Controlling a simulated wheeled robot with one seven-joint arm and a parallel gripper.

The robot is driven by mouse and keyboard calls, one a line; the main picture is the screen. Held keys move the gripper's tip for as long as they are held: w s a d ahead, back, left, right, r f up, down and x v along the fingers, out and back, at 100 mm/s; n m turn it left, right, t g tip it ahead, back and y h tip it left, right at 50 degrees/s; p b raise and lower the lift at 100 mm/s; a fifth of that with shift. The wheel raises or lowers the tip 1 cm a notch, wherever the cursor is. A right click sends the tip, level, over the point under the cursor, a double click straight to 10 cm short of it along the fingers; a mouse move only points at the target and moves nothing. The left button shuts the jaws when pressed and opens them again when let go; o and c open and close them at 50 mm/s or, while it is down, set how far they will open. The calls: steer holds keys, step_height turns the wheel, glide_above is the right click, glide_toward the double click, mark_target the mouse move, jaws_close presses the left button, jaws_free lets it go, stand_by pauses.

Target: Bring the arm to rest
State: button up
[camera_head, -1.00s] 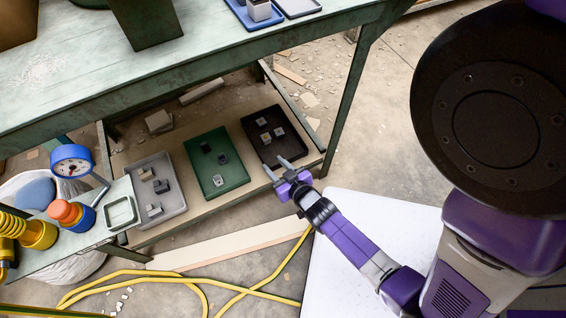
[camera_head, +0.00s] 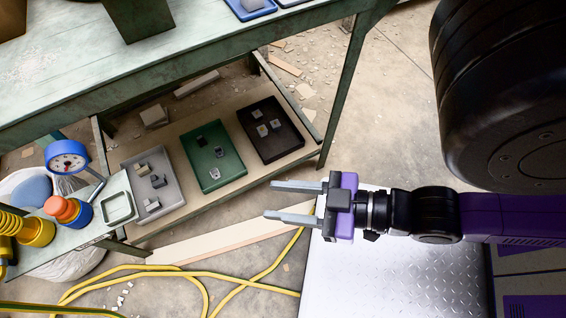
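My gripper (camera_head: 292,202) is open and empty, with its two grey fingers apart and pointing left. It is in the middle of the head view, in front of the lower shelf and clear of the trays. My purple and black arm (camera_head: 425,213) stretches in from the right, above my white base plate.
The lower shelf holds a grey tray (camera_head: 183,199), a green tray (camera_head: 232,172) and a black tray (camera_head: 293,143), each with small blocks. A workbench (camera_head: 190,55) stands above. A blue gauge (camera_head: 67,157) is at left. Yellow cables (camera_head: 262,272) lie on the floor.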

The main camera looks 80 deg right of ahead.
step_height(320, 180, up, 29)
steer(key=p, duration=2.9)
